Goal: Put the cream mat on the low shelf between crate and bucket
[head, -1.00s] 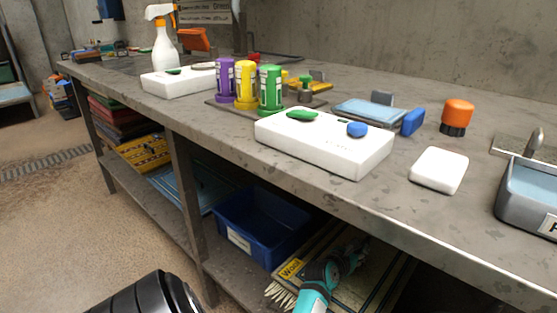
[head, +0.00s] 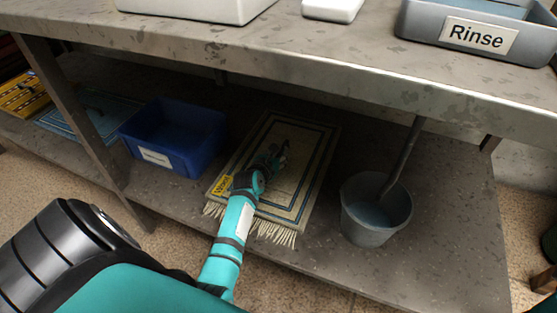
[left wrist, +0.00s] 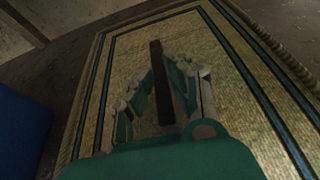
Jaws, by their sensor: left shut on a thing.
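The cream mat (head: 312,155), with dark border lines, a yellow label and pale fringe, lies on the low shelf (head: 445,225). It is between the blue crate (head: 180,138) on the left and the grey bucket (head: 376,215) on the right. Its front fringe is near the shelf's front edge. My left gripper (head: 277,158) is over the mat's middle, shut on it. In the left wrist view my fingers (left wrist: 168,75) close around a dark upright strip on the mat (left wrist: 235,70); how it joins the mat is unclear. My right gripper is not in view.
The worktop (head: 330,65) overhangs the shelf, with a grey tray marked Rinse (head: 478,35) on it. A handle rises from the bucket towards the worktop. A table leg (head: 75,125) stands left of the crate. Bare shelf shows right of the bucket.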

